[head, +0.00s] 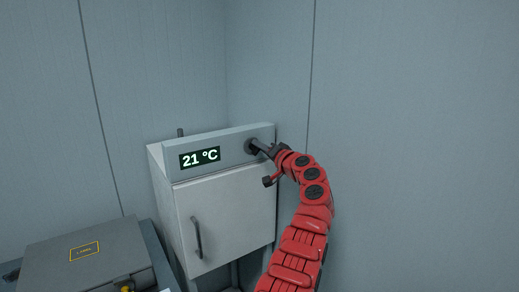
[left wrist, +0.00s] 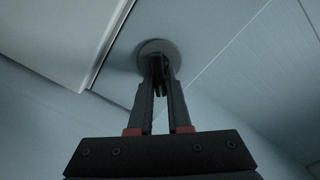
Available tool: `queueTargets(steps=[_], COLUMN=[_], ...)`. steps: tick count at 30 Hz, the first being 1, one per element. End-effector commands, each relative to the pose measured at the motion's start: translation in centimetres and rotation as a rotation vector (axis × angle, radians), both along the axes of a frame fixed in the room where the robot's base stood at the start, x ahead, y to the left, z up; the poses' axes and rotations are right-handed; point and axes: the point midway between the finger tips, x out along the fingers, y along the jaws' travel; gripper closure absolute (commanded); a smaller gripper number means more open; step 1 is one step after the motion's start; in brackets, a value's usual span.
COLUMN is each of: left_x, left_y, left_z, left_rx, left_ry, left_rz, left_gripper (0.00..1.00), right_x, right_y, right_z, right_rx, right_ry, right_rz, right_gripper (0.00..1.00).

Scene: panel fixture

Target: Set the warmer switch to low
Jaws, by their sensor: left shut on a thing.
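The warmer (head: 225,215) is a pale grey cabinet with a front door and a slanted control panel on top. A lit display (head: 200,157) on the panel reads 21 °C. The round dark warmer switch (head: 250,146) is at the panel's right end; its disc-shaped base shows in the left wrist view (left wrist: 158,46). My left gripper (head: 259,148) reaches it from the right and is shut on the switch. In the left wrist view, the two fingers (left wrist: 159,68) converge on it and hide its grip. I cannot read the switch's setting or any marks. My right gripper is out of view.
A grey case (head: 85,256) with a yellow-edged label is at the lower left, beside the cabinet. A dark vertical handle (head: 197,237) stands out from the cabinet door. Plain panelled walls stand behind and to the right.

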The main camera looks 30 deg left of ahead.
Motion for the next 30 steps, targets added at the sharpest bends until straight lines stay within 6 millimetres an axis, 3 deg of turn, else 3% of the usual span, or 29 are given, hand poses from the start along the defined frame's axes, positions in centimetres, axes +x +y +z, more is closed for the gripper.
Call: queueTargets(steps=[12,28,29,30], left_x=[0.13,0.15,0.15,0.15], left_y=[-0.07,-0.1,-0.1,-0.09], left_z=[-0.26,-0.32,-0.32,-0.32], left_rx=[0.067,0.074,0.074,0.074], left_ry=[0.165,0.186,0.186,0.186], left_rz=[0.0,-0.001,-0.001,-0.001], left_gripper=[1.0,1.0,0.82,0.75], right_x=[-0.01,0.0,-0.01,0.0], right_y=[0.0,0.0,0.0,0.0], right_z=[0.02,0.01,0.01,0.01], right_rx=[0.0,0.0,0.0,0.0], right_ry=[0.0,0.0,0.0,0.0], right_rz=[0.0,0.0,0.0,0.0], right_gripper=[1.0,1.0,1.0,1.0])
